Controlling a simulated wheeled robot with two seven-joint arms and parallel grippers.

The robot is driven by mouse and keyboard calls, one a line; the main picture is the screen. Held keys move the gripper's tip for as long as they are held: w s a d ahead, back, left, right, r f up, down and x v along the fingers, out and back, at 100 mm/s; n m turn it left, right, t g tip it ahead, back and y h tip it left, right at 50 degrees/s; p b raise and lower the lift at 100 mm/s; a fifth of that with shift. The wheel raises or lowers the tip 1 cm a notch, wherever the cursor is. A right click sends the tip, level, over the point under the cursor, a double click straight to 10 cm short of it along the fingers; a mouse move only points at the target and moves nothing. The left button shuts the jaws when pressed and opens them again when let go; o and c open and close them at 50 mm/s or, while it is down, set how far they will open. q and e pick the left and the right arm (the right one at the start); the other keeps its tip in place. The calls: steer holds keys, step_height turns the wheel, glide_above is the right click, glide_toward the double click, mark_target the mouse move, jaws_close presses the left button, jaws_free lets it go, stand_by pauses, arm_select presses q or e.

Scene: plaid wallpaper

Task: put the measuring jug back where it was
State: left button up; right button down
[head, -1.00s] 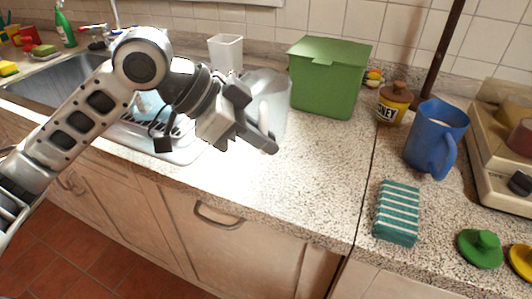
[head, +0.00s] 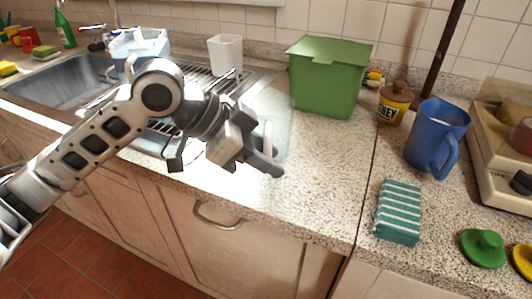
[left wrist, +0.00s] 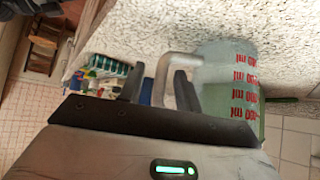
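The measuring jug is clear with red markings in the left wrist view (left wrist: 232,85). In the head view it is a faint see-through shape (head: 281,118) on the counter, in front of the green bin, partly hidden by my left gripper. My left gripper (head: 262,160) is at the jug's near side. In the left wrist view its two fingers (left wrist: 159,85) are apart, and the jug's pale handle (left wrist: 178,60) shows between them. A gap shows beside the handle, so the fingers do not look closed on it. My right gripper is not in view.
A green lidded bin (head: 325,85) stands behind the jug. A white cup (head: 226,52) and the sink (head: 62,85) are to the left. A honey jar (head: 393,103), a blue pitcher (head: 434,140) and a striped sponge (head: 398,212) stand right. The counter front between is clear.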

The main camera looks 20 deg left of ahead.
arm_select(q)
steer(key=shift+r, duration=0.2)
steer(key=v, duration=1.2)
steer(key=shift+s+f, duration=0.1)
